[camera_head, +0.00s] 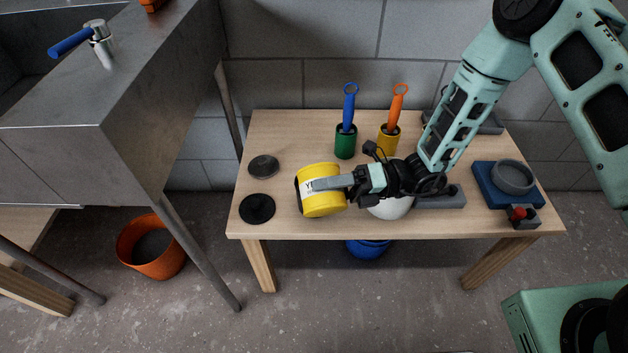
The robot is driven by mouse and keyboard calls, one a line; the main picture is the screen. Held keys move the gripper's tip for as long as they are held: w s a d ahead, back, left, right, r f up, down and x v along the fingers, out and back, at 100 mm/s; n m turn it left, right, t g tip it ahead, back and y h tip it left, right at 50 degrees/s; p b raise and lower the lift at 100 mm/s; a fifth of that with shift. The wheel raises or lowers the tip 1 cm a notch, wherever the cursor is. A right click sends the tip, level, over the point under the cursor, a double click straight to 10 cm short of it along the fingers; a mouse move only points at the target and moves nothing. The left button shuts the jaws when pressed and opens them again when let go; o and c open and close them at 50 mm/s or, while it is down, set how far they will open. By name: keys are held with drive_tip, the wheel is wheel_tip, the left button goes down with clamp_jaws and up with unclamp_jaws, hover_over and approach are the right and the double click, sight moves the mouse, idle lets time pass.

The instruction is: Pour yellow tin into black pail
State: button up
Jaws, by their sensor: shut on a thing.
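My gripper (328,184) is shut on the yellow tin (322,206), with a finger along its side. The tin is tipped over, its dark end facing left, at the left-middle of the table. I cannot tell how far it is above the tabletop, and its contents are not visible. No black pail shows clearly. A flat, round black thing (257,208) with a raised middle lies left of the tin, apart from it; it looks more like a lid.
On the wooden table (290,135) stand a green tin (345,143), another yellow tin (388,146), a grey disc (263,165), a partly hidden white round thing (390,209) and a blue scale (487,183) with a grey bowl. Orange (152,246) and blue (368,249) buckets are below.

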drive_tip(key=shift+w+f+m, duration=0.1)
drive_tip(key=shift+f+m, duration=0.05)
drive_tip(key=shift+m, duration=0.25)
idle(0.5)
drive_tip(key=shift+w+a+r+m+p, duration=0.15)
drive_tip(key=shift+w+r+m+p, duration=0.3)
drive_tip(key=shift+w+m+p, duration=0.45)
idle(0.9)
drive_tip(key=shift+w+r+m+p, duration=0.25)
drive_tip(key=shift+r+m+p, duration=0.2)
drive_tip(key=shift+m+p, duration=0.8)
idle(0.7)
